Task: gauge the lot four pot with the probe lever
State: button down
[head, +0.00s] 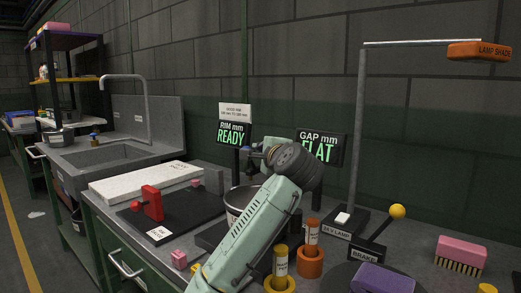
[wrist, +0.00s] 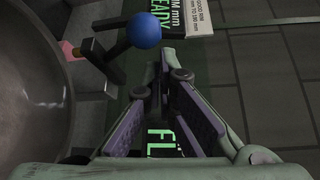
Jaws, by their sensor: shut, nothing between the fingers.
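The pot (head: 238,203) is a pale grey vessel standing mid-bench, partly hidden behind my arm. In the wrist view its round, dark hollow (wrist: 40,75) fills the left side. A blue ball knob on a dark lever (wrist: 145,30), apparently the probe lever, stands beside the pot rim. It is small in the head view (head: 247,150). My gripper (wrist: 168,65) is shut and empty, below and right of the blue knob in the wrist view, with a visible gap. No lot number is readable on the pot.
Displays read RIM mm READY (head: 232,134) and GAP mm FLAT (head: 320,148). A red clamp-like piece (head: 152,203) is at left. Two capped tubes (head: 311,240) stand before my arm. A brake lever with yellow knob (head: 397,211), lamp stand (head: 357,130) and brush (head: 461,254) are right.

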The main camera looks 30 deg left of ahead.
jog(key=v, duration=1)
jog(key=shift+s, duration=0.15)
jog(key=shift+d, duration=0.15)
